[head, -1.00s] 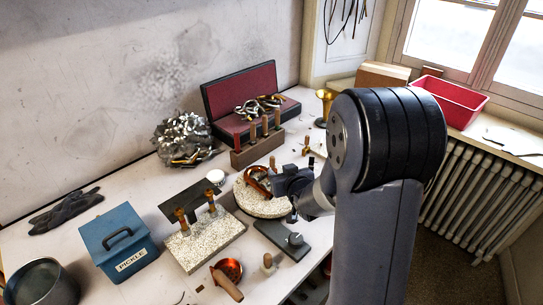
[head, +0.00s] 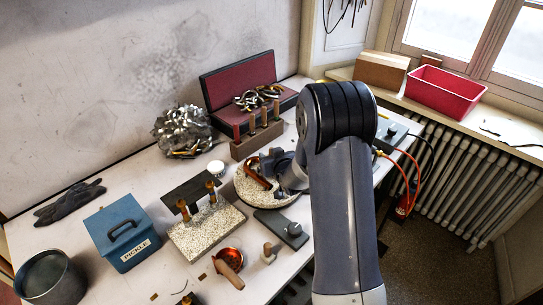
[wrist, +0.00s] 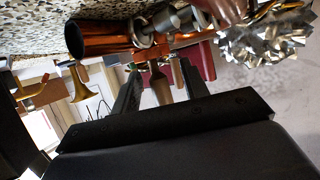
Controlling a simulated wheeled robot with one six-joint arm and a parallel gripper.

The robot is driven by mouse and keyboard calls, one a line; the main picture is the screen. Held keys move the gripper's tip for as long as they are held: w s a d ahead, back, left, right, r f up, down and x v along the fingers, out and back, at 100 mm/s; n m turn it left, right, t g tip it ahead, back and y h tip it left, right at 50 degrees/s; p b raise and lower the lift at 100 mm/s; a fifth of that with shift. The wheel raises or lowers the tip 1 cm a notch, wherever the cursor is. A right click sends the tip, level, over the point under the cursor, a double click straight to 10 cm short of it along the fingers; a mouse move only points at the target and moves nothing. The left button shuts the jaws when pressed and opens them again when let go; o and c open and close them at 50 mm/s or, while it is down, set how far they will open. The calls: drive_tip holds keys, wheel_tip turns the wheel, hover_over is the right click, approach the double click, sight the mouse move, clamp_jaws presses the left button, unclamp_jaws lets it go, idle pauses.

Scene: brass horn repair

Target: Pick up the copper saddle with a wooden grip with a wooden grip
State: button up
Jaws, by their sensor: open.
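A copper piece (head: 256,172) lies on the round speckled board, and my gripper (head: 271,165) is right beside it from the right. In the wrist view a copper tube (wrist: 104,38) with grey metal parts lies across the top. A wooden grip (wrist: 160,88) points from its copper fitting into the gap between the fingers of my gripper (wrist: 160,80). The grip seems to belong to the copper saddle, but my arm hides the join in the head view. My gripper is open, with a finger on each side of the grip.
A copper pan (head: 229,257) with a wooden handle and a blue box (head: 122,236) stand in front.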

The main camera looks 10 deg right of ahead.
drive_tip(key=shift+x, duration=0.8)
drive_tip(key=shift+c, duration=0.5)
clamp_jaws()
